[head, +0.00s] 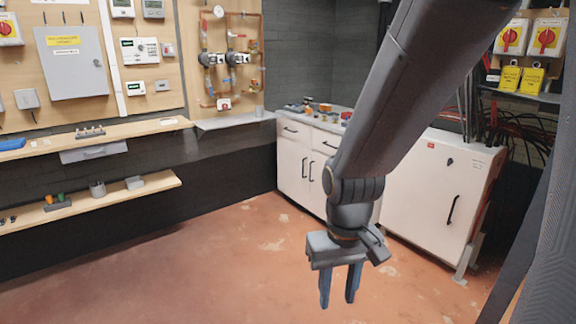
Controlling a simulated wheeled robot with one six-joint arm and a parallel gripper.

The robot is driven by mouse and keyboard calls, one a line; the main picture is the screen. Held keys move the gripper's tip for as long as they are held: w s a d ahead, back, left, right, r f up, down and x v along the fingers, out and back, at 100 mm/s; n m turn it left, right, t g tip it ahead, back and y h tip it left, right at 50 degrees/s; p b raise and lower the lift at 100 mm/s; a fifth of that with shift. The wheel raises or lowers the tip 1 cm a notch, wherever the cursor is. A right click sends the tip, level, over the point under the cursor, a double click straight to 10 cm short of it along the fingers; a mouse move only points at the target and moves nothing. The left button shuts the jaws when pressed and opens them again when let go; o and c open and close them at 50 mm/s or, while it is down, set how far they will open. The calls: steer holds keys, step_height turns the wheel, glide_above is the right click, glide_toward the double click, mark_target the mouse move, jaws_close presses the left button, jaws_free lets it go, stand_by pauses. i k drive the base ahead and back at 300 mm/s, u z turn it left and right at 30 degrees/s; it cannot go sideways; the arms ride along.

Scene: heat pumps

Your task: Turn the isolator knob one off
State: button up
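Two isolator switches with red knobs on yellow plates are at the upper right: a left red knob (511,39) and a right red knob (547,38). Another red and yellow isolator (5,28) is cut off at the upper left edge. I cannot tell which of them is number one, and the exact knob angles are too small to read. My gripper (338,302) points down over the floor in the lower middle. Its two blue-grey fingers are apart with nothing between them. It is far from all the isolators.
A white counter unit (296,160) is behind my arm. Wooden shelves (100,205) line the left wall. The red floor (200,265) is clear.

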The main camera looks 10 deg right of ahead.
mark_target(510, 36)
steer(key=z, duration=0.65)
steer(key=i, duration=1.4)
steer(key=z, duration=0.85)
